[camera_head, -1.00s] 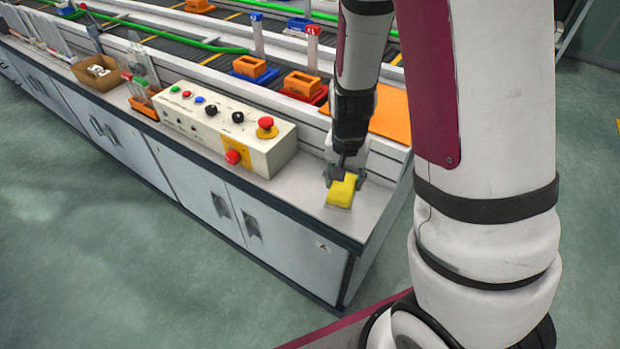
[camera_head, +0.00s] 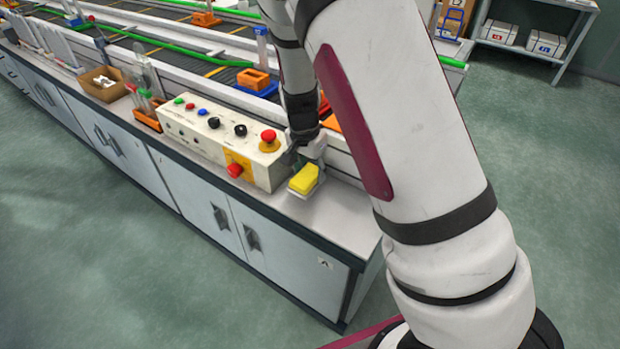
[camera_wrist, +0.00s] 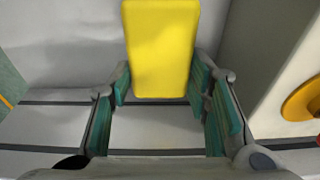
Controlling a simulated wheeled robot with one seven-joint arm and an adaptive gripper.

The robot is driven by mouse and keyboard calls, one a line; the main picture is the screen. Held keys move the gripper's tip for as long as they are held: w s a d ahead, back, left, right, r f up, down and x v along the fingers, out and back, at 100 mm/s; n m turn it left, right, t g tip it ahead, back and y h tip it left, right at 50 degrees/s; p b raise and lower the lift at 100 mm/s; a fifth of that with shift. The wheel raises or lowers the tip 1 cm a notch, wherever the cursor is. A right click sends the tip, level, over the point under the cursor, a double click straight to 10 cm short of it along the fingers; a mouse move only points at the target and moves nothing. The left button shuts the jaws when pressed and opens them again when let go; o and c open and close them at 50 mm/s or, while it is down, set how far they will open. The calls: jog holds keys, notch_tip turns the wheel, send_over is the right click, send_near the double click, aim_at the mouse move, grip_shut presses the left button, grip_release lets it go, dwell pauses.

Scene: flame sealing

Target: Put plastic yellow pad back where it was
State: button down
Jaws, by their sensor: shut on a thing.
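The yellow plastic pad (camera_head: 304,179) shows at the right end of the bench top, just right of the control box. My gripper (camera_head: 300,165) is at the pad's back edge, at the lower end of my arm. In the wrist view the pad (camera_wrist: 160,48) stands out past the fingertips (camera_wrist: 160,88), its near end between the green finger pads. The fingers are shut on it. I cannot tell whether the pad's underside touches the bench.
The cream control box (camera_head: 215,140) with its red knobs and buttons stands close left of my gripper. The bench top (camera_head: 340,215) is bare to the right, up to its end. The conveyor rail lies behind.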

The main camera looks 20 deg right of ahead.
aim_at(309, 172)
jog(key=shift+a+f, duration=0.1)
jog(key=shift+f, duration=1.65)
jog(key=c, duration=0.9)
grip_release()
jog(key=shift+f, duration=0.15)
jog(key=shift+o, duration=0.2)
jog(key=r, duration=0.4)
jog(key=s+a+r+p, duration=0.1)
jog(key=r, duration=0.7)
jog(key=shift+s+a+r, duration=0.2)
jog(key=shift+a, duration=0.05)
jog(key=s+r+n+t+y, duration=0.1)
jog(key=s+r+n, duration=0.3)
jog(key=s+r, duration=0.6)
jog(key=s+r+n+y, duration=0.2)
jog(key=s+r+n, duration=0.2)
jog(key=s+r, duration=0.65)
jog(key=s+f+n+h, duration=0.1)
jog(key=s+f+n, duration=0.1)
jog(key=s, duration=0.9)
jog(key=shift+d+f+n+t, duration=0.25)
jog(key=shift+n+t, duration=0.05)
jog(key=shift+n, duration=0.1)
